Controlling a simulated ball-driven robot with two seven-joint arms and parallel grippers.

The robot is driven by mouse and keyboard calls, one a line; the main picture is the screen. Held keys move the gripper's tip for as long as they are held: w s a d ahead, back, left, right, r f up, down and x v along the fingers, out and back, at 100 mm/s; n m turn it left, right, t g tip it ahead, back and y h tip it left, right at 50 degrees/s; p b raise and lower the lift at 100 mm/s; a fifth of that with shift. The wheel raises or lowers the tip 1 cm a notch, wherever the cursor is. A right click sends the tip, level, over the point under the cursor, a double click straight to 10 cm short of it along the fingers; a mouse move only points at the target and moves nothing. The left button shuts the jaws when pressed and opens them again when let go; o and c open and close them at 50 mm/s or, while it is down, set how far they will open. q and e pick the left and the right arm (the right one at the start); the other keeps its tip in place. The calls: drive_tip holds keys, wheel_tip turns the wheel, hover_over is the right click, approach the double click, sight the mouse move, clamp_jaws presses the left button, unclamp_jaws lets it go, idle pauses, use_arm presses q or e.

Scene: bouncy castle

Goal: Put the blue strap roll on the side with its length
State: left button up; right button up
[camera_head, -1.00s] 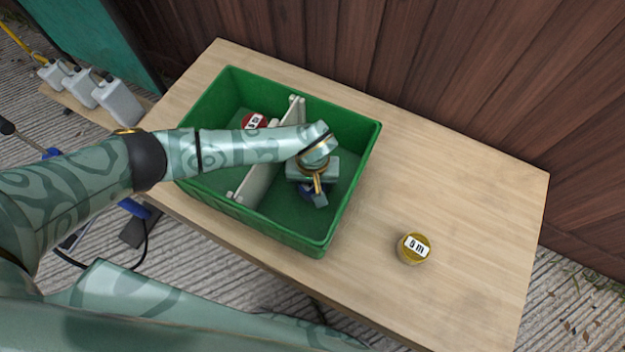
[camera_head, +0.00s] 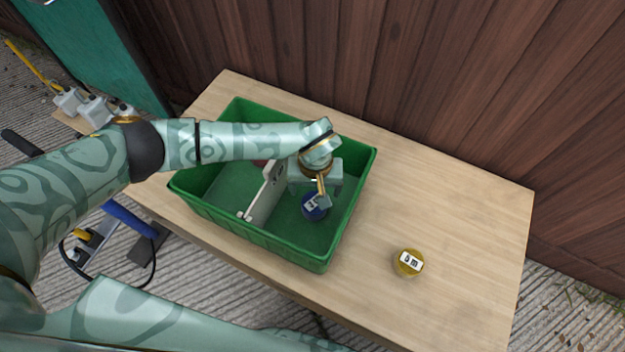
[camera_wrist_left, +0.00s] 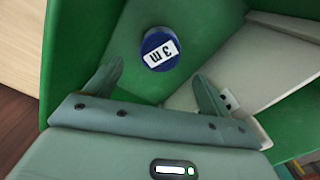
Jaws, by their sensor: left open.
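The blue strap roll (camera_head: 314,207), labelled "3 m", lies on the floor of the green crate (camera_head: 270,250), in the compartment right of the pale divider (camera_head: 262,197). In the left wrist view the blue roll (camera_wrist_left: 160,48) sits just beyond my fingertips, label up and clear of the divider (camera_wrist_left: 260,60). My left gripper (camera_head: 322,190) is open above it; in the wrist view the open jaws (camera_wrist_left: 158,76) have nothing between them. A red roll (camera_head: 262,162) in the left compartment is mostly hidden by my arm. My right gripper is not in view.
A yellow roll (camera_head: 408,262) with a white label lies on the wooden table (camera_head: 450,200), right of the crate. The table around it is clear. A wooden wall (camera_head: 420,70) stands behind. White canisters (camera_head: 95,110) are at the far left.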

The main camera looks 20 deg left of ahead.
use_arm(q)
wheel_tip(320, 180, up, 3)
drive_tip(key=shift+p, duration=0.4)
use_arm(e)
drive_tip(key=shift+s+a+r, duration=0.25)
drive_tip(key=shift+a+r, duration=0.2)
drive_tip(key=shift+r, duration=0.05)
